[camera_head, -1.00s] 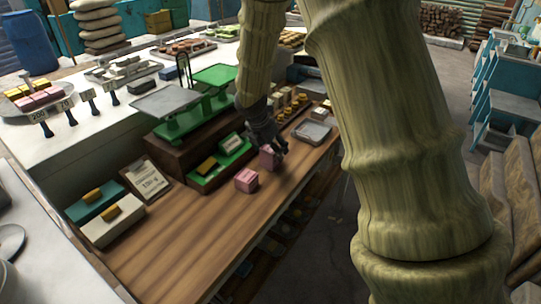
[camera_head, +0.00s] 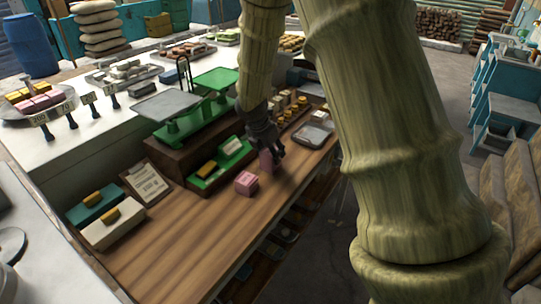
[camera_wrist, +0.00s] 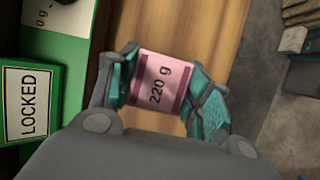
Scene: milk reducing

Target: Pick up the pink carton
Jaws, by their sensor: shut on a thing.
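A pink carton (camera_wrist: 158,82) marked "220 g" sits between the two fingers of my gripper (camera_wrist: 163,90) in the wrist view. The teal-padded fingers are shut on its two sides. In the head view my gripper (camera_head: 268,153) is low over the wooden counter, and part of the held carton (camera_head: 266,163) shows under the fingers. Whether its base touches the wood I cannot tell. A second pink carton (camera_head: 246,183) stands on the counter, just left of and nearer than the gripper.
The green tray (camera_head: 225,165) is close on the left, with a "LOCKED" label (camera_wrist: 28,102) in the wrist view. A green balance scale (camera_head: 195,115) stands behind it. A metal tray (camera_head: 313,134) lies to the right. The counter's front left (camera_head: 165,250) is clear.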

